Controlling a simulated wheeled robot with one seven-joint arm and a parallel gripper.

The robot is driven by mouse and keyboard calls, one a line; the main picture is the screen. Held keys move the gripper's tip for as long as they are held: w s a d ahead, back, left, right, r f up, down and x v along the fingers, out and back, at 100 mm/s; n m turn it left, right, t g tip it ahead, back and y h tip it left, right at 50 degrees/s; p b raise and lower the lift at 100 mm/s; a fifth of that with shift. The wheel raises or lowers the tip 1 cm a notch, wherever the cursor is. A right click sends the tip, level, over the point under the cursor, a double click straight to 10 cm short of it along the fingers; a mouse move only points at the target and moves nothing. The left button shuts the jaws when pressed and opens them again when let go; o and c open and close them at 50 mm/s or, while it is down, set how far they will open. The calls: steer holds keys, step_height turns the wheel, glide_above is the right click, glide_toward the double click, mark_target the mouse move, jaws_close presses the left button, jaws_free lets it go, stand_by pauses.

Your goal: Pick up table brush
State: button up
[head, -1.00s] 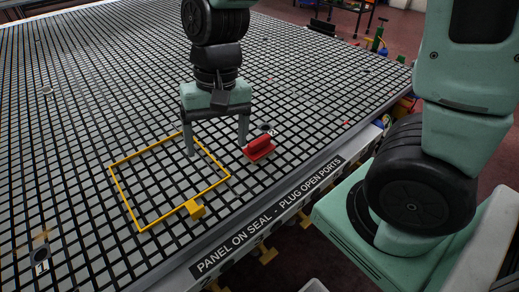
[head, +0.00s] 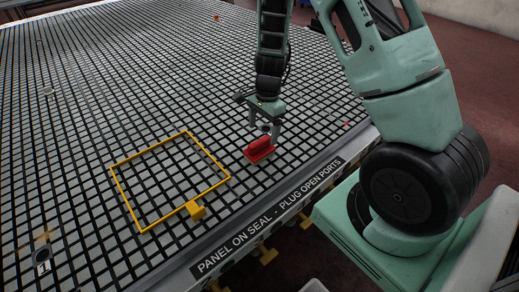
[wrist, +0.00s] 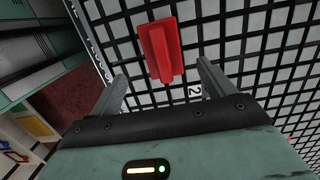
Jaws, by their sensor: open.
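The red table brush (head: 259,149), a flat red base with a raised red grip, lies on the grid table near its front edge. In the wrist view the brush (wrist: 160,48) shows just ahead of the fingers, with its near end between the fingertip lines. My gripper (head: 265,127) is open and empty, just above and behind the brush in the head view. In the wrist view my gripper (wrist: 161,72) has its fingers well apart, one on each side of the brush. I see no contact; the exact height gap cannot be told.
The black-and-grey grid table (head: 90,105) is mostly clear. Its labelled front edge (head: 270,218) runs close by the brush.

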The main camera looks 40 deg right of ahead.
mark_target(259, 141)
steer(key=shift+w+a+f+p, duration=0.1)
steer(key=shift+a+f+p, duration=0.15)
steer(key=shift+f, duration=0.95)
steer(key=shift+a+f+p, duration=0.2)
steer(key=shift+f+p, duration=0.1)
steer(key=shift+f, duration=0.9)
steer(key=shift+w+a+f+p, duration=0.1)
steer(key=shift+a+f+p, duration=0.15)
steer(key=shift+f, duration=0.95)
steer(key=c, duration=1.2)
steer(key=shift+c, duration=0.2)
step_height(259, 141, up, 10)
steer(key=shift+r+b, duration=0.1)
steer(key=shift+b, duration=0.45)
steer(key=shift+o, duration=1.4)
